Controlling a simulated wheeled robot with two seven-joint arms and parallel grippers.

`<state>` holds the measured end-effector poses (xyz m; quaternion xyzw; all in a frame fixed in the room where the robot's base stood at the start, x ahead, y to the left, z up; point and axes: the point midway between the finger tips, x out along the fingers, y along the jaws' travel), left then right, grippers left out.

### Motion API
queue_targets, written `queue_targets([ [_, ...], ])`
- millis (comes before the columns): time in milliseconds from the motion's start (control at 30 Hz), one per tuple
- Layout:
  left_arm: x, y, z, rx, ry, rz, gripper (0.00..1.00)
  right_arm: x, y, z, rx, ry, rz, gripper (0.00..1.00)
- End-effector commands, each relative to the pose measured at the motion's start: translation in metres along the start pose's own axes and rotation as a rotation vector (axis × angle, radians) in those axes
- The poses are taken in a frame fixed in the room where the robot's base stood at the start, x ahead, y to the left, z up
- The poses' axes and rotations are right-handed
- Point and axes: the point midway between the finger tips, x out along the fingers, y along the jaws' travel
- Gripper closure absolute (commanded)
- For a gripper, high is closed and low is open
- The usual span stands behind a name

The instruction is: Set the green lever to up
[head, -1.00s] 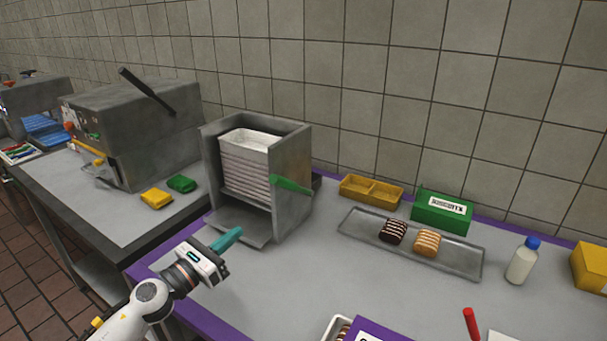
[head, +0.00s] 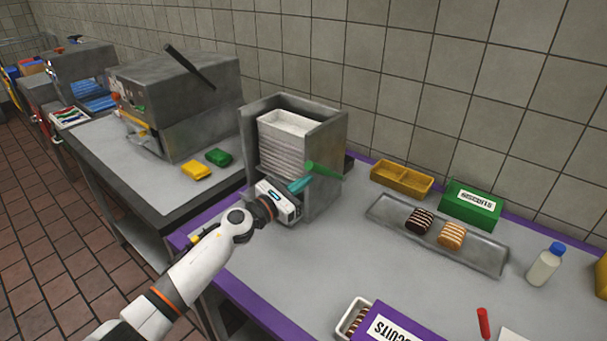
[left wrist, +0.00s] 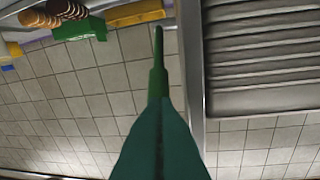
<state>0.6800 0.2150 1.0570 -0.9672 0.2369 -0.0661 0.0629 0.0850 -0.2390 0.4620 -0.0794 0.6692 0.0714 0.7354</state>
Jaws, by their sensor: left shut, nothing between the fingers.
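The green lever (head: 323,170) is on the right side of the grey metal dispenser (head: 325,200). It sticks out to the right in the head view, its free end slightly lower than its other end. My left gripper (head: 300,185) is shut and empty, its teal fingers just below and left of the lever. In the left wrist view the closed fingers (left wrist: 160,145) point at the green lever (left wrist: 158,85), which lines up beyond their tips. I cannot tell whether they touch it. My right gripper is not in view.
A stack of white trays (head: 285,130) fills the dispenser. A metal tray (head: 480,252) with two biscuits, a green box (head: 470,207) and a yellow container (head: 402,179) stand to the right. The counter in front of the dispenser is mostly clear.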

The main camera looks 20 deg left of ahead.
Motion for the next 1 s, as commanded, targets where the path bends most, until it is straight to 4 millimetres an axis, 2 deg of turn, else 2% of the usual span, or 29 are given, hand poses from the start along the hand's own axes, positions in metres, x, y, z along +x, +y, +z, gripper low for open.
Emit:
queue_targets([
  [433,0.004,-0.001,-0.005,0.001,0.001,-0.001,1.0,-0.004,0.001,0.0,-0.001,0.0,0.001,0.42],
  [567,0.015,-0.005,-0.024,0.004,0.003,-0.001,1.0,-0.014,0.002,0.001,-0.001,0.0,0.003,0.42],
  [700,0.037,-0.011,-0.047,0.003,0.004,0.0,1.0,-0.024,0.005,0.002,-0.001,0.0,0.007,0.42],
  [833,0.051,-0.015,-0.056,0.001,0.003,-0.001,1.0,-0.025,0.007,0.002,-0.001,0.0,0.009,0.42],
  [1000,0.057,-0.016,-0.06,-0.001,0.005,-0.002,1.0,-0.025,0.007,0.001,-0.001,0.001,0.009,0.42],
])
